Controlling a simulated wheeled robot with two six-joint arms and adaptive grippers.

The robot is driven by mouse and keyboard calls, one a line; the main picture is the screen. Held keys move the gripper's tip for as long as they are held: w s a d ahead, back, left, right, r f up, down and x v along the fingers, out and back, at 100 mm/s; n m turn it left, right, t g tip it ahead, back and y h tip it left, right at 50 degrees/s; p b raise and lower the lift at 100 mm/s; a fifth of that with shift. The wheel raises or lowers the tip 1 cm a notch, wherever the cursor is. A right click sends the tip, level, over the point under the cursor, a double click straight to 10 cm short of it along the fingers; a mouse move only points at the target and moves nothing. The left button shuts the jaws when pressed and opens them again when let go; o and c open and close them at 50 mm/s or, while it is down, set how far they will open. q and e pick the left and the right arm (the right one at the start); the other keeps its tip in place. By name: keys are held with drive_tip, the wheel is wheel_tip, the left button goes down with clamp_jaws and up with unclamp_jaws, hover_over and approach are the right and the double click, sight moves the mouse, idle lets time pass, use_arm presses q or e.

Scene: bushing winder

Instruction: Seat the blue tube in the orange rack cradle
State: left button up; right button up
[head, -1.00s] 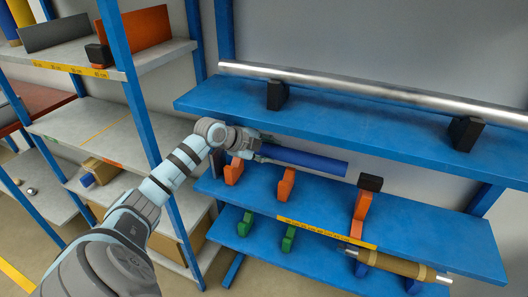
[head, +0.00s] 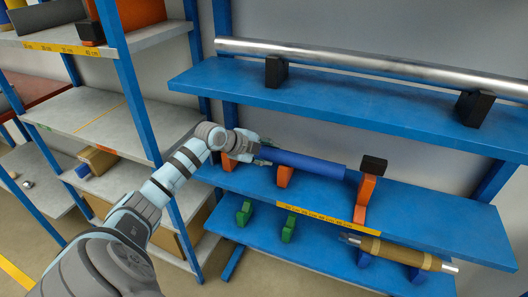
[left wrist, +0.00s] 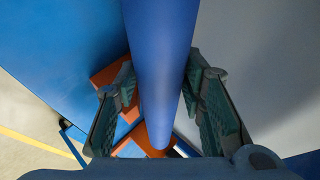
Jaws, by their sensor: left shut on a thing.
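The blue tube (head: 303,164) lies lengthwise just above the blue shelf, over the orange cradle supports (head: 284,177). My left gripper (head: 264,152) is shut on its left part, and in the left wrist view the tube (left wrist: 162,60) runs between the two fingers. The tube's right end is beside the taller orange bracket (head: 364,197) with a black block on top. Orange pieces (left wrist: 158,137) show below the tube in the left wrist view. I cannot tell whether the tube touches the cradles. My right gripper is not in view.
The upper blue shelf (head: 330,108) overhangs behind the tube and carries a long metal bar (head: 370,66) on black blocks. Below, green cradles (head: 289,229) and a brown roll (head: 395,253) sit on a lower shelf. A blue post (head: 130,85) stands left, near my arm.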

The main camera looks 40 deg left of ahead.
use_arm(q)
drive_tip(key=shift+f, duration=0.25)
drive_tip(key=o, duration=1.3)
drive_tip(key=v, duration=0.7)
drive_tip(key=shift+s+a+f, duration=0.1)
drive_tip(key=shift+a, duration=0.05)
drive_tip(key=shift+s+r, duration=0.1)
drive_tip(key=shift+r, duration=0.15)
